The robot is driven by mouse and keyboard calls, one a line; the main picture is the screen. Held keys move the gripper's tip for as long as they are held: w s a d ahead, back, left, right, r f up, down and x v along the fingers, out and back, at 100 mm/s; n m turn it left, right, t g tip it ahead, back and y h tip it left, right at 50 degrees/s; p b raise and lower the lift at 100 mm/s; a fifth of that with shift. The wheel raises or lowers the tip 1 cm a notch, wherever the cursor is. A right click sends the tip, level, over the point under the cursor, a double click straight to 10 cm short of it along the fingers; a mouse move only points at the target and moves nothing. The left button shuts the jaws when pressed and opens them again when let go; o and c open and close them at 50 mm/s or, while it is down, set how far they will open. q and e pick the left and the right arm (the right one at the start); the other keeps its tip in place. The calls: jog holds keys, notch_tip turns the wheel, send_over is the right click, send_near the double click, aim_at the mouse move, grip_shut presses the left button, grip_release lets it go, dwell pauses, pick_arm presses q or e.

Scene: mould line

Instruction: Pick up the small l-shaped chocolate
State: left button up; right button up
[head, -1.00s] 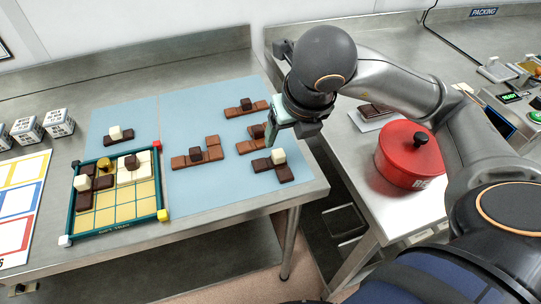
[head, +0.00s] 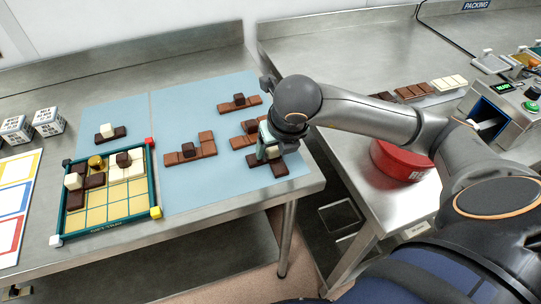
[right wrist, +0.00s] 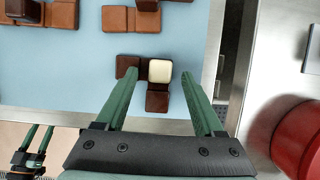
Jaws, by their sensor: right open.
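The small L-shaped chocolate (head: 279,169) is dark brown with a white cube on top. It lies on the blue mat (head: 185,103) near the table's right edge. In the right wrist view the chocolate (right wrist: 157,99) shows its three squares, with the white cube (right wrist: 160,71) on the corner one. My right gripper (head: 266,152) is above it; in the right wrist view the open fingers (right wrist: 161,85) stand to either side of it, with nothing between them gripped. The gripper partly hides the chocolate in the head view. At the right wrist view's lower left, another green-fingered gripper (right wrist: 38,140) shows, probably my left.
Milk chocolate pieces (head: 190,150) with dark cubes lie nearby on the mat; one (head: 245,135) is just behind my right gripper. The teal-framed tray (head: 107,205) at left holds dark and white pieces. A red pot (head: 398,163) stands on the right counter.

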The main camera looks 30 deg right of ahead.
jog(key=shift+c, duration=0.2)
grip_shut()
dwell(0.3)
